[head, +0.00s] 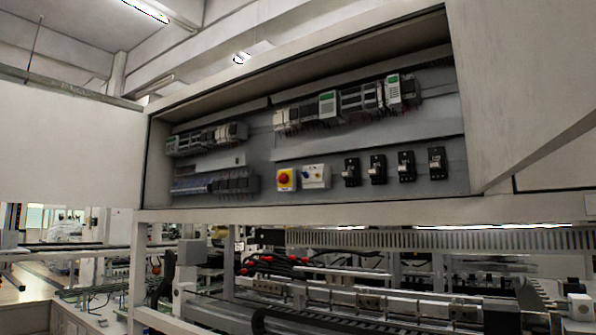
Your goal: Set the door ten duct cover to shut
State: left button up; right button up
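An open electrical cabinet (300,213) fills the upper middle of the head view. Its left door panel (65,150) is swung out to the left, and its right door panel (525,85) is swung out to the right. No label reading door ten shows, so I cannot tell which part is the duct cover. A long slotted grey strip (440,239) runs under the cabinet at the right. Neither of my grippers is in view.
Below stands machinery with metal rails (370,302) and red-tipped cables (267,259).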

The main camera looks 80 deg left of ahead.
aim_at(237, 161)
jog(key=u, duration=3.2)
jog(key=i+j, duration=0.15)
